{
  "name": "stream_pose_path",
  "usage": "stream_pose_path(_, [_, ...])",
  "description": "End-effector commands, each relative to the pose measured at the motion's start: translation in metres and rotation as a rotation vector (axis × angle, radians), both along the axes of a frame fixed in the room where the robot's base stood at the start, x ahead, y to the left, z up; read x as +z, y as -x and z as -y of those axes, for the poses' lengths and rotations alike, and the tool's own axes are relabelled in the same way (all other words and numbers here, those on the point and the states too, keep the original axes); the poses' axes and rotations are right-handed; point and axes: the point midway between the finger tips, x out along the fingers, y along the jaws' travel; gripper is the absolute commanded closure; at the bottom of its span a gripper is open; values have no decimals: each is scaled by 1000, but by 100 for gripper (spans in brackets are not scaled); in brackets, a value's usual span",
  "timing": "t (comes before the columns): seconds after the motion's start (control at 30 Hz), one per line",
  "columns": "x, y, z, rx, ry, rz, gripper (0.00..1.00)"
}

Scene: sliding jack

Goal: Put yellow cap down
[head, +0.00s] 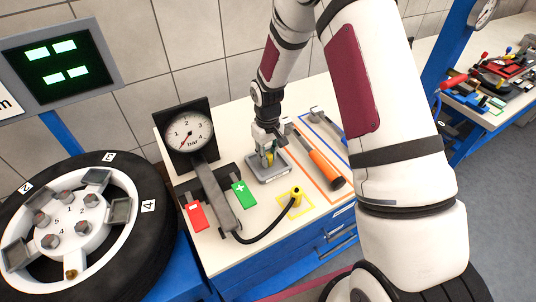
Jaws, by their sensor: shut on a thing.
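The yellow cap (269,157) is small and partly hidden between my fingers. My gripper (267,152) points down and is shut on the yellow cap, over a small grey tray (275,171) on the white worktop. The cap is low over the tray; I cannot tell whether it touches the tray's floor.
A pressure gauge (187,131) stands left of the tray, with red (196,215) and green (240,194) pedals in front. A black hose ends in a yellow fitting (296,195) near a yellow outline. An orange-handled tool (325,170) lies right. A wheel (80,225) is at left.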

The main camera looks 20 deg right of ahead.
Motion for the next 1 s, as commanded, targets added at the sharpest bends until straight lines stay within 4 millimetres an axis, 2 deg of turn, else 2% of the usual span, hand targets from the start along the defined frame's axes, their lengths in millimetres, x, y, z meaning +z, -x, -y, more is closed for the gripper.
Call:
stream_pose_path(0.03, [-2, 0, 0, 0, 0, -1, 100])
stream_pose_path(0.07, [-2, 0, 0, 0, 0, -1, 72])
stream_pose_path(0.13, [-2, 0, 0, 0, 0, -1, 57])
stream_pose_path(0.43, [-1, 0, 0, 0, 0, -1, 57])
stream_pose_path(0.57, [6, 0, 0, 0, 0, 1, 57])
stream_pose_path(0.67, [20, -1, 0, 0, 0, 3, 57])
stream_pose_path(1.0, [87, -1, -1, -1, 0, 3, 57])
